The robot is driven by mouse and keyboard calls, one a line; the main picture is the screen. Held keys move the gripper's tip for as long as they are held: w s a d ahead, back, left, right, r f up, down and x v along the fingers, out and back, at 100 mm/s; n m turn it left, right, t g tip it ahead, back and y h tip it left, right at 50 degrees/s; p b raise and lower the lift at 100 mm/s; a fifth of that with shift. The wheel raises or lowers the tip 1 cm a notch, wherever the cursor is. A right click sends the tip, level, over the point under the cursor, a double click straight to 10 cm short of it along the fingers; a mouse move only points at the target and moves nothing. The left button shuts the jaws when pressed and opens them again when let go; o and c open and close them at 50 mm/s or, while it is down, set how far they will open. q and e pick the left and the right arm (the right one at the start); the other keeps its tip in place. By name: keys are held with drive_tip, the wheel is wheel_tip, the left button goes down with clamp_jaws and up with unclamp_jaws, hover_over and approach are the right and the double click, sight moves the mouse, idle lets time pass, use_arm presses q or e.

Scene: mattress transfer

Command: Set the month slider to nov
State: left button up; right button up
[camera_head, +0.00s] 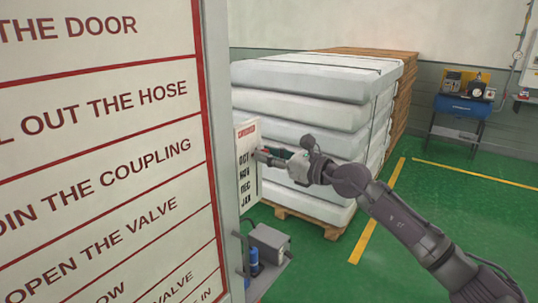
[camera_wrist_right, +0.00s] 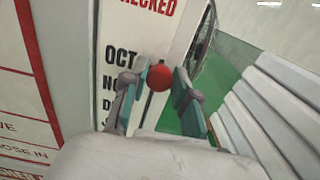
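A white month board (camera_head: 246,165) with a red heading and the months OCT, NOV, DEC and JAN stands beside the large sign. It also shows in the right wrist view (camera_wrist_right: 165,30). A round red knob (camera_wrist_right: 159,78) sits at the board, appearing just below OCT and to its right. My right gripper (camera_head: 262,155) is at the board's face. In the right wrist view, its fingers (camera_wrist_right: 159,84) lie on either side of the knob, seemingly touching it. The slider's pointer and track are mostly hidden by the fingers. My left gripper is out of view.
A large sign with red lines (camera_head: 100,150) fills the left side. A stack of white mattresses (camera_head: 300,105) on a wooden pallet (camera_head: 300,217) stands close behind the right gripper. A grey box (camera_head: 269,240) is below the board.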

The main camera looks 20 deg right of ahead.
clamp_jaws()
drive_tip(key=shift+f, duration=0.1)
wheel_tip(320, 180, down, 4)
drive_tip(key=b, duration=0.3)
drive_tip(key=o, duration=0.9)
unclamp_jaws()
drive_tip(key=shift+d, duration=0.1)
approach(256, 165)
drive_tip(key=shift+v, duration=2.95)
